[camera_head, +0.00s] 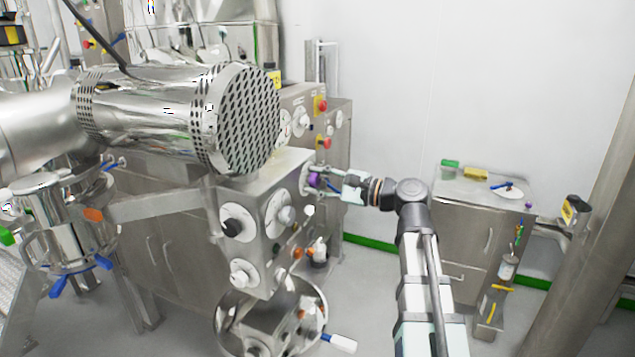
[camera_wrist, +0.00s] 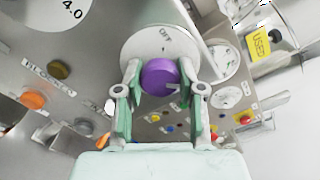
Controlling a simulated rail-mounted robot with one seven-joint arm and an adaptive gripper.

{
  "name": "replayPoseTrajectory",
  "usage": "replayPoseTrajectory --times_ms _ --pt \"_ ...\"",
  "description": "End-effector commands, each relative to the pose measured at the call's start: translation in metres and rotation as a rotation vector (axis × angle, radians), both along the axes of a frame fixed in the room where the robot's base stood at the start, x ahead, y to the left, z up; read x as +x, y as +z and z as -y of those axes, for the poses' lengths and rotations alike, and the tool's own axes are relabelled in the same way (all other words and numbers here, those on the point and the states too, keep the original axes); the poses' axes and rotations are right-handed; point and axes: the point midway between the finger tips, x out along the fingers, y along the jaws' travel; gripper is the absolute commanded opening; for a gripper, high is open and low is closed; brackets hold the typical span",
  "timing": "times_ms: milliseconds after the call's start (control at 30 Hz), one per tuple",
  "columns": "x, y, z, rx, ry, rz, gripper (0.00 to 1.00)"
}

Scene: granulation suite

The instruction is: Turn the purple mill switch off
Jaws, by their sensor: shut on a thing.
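The purple mill switch (camera_wrist: 160,77) is a round knob on a pale disc (camera_wrist: 143,47) marked "OFF", on the side of a steel control box. My gripper (camera_wrist: 158,88) has its two green-padded fingers on either side of the knob and is shut on it in the wrist view. In the head view, the purple knob (camera_head: 314,180) shows at the right side of the control box (camera_head: 262,215), with my gripper (camera_head: 326,181) reaching it from the right. The front of the knob faces the wrist camera. I cannot tell its exact pointer angle.
Other dials, including a black knob (camera_head: 231,228), sit on the box's left face. Red buttons (camera_head: 320,104) are on a panel behind. An orange knob (camera_wrist: 34,99) is close by in the wrist view. A steel cabinet (camera_head: 465,230) stands right; a large perforated motor (camera_head: 240,118) overhangs the box.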

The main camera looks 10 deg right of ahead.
Motion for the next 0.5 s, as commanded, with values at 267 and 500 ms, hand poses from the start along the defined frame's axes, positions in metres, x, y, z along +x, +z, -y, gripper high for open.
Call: replayPoseTrajectory --times_ms 267,500 --pt "0.0009 -0.0030 0.0000 -0.083 0.000 0.110 0.03" --pt "0.0012 -0.0040 0.0002 -0.210 0.000 0.275 0.03"
